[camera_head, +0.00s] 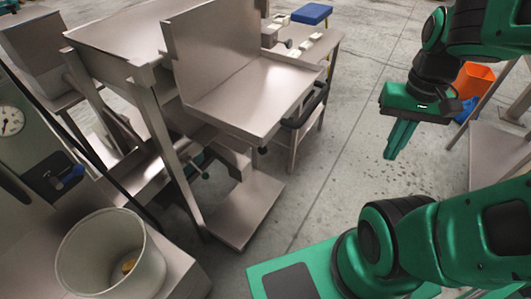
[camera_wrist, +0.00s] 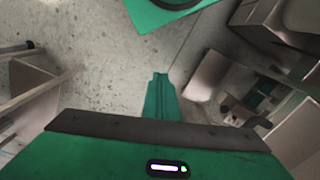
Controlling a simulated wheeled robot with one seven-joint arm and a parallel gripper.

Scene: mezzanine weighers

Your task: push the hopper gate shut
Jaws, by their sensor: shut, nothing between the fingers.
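My gripper (camera_head: 392,150) hangs at the right in the head view, over open floor, its green fingers together and pointing down with nothing between them. In the wrist view its fingers (camera_wrist: 160,85) show closed against bare concrete. A steel hopper assembly (camera_head: 215,50) stands left of my gripper, clearly apart from it, with a high back panel and a wide flat tray (camera_head: 255,95). I cannot tell which plate is the gate, or how far open it is. Part of the steelwork shows at the right of the wrist view (camera_wrist: 262,45).
A white bucket (camera_head: 75,255) with something yellowish inside stands at the lower left, near a dial gauge (camera_head: 11,121). A low steel plate (camera_head: 240,212) lies below the hopper. A blue box (camera_head: 312,13) sits on the bench behind. An orange bin (camera_head: 474,78) stands right. Floor between is clear.

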